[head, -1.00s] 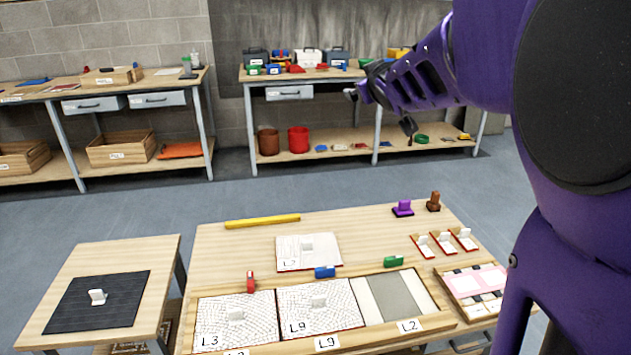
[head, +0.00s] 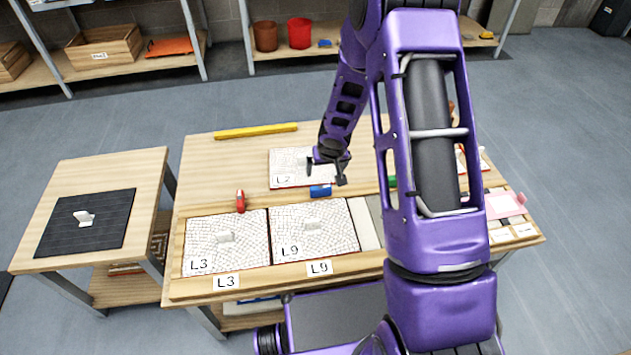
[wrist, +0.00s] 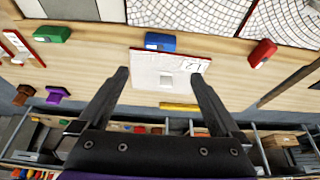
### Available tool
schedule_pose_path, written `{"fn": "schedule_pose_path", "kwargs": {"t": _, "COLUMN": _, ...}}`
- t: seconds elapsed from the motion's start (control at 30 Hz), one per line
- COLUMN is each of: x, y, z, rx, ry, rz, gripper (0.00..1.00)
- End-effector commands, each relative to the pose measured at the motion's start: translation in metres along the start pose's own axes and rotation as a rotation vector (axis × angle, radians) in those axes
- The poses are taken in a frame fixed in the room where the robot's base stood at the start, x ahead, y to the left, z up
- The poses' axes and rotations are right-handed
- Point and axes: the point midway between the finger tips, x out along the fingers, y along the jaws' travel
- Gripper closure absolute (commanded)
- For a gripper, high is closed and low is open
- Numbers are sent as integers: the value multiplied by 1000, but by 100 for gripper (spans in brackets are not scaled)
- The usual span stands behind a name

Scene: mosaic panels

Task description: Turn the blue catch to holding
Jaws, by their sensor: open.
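The blue catch (head: 320,191) is a small block on the back rail of the tray, behind the L9 panel (head: 330,240). Its long side lies along the rail. It also shows in the wrist view (wrist: 161,41), beyond and between my fingertips. My gripper (head: 326,173) is open and empty, above the table near the loose white panel and just behind the blue catch. In the wrist view, the open fingers (wrist: 159,75) stand either side of that panel's image. I see no contact with the catch.
The red catch (head: 240,201) is left of the blue one, turned across the rail. The green catch (head: 392,181) is at right, partly hidden by my arm. A loose white panel (head: 285,166) lies behind the rail. A yellow bar (head: 256,131) lies at the back edge.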

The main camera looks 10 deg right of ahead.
Motion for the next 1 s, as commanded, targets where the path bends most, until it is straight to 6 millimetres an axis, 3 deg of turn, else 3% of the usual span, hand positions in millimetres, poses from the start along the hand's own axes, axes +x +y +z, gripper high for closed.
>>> {"fn": "schedule_pose_path", "kwargs": {"t": 0.17, "x": 20, "y": -1, "z": 2, "rx": 2, "ry": -3, "rz": -2, "gripper": 0}}
{"fn": "schedule_pose_path", "kwargs": {"t": 0.8, "x": 150, "y": -1, "z": 1, "rx": 1, "ry": -2, "rz": -2, "gripper": 0}}
{"fn": "schedule_pose_path", "kwargs": {"t": 1.0, "x": 167, "y": 0, "z": 0, "rx": 2, "ry": 0, "rz": -1, "gripper": 0}}
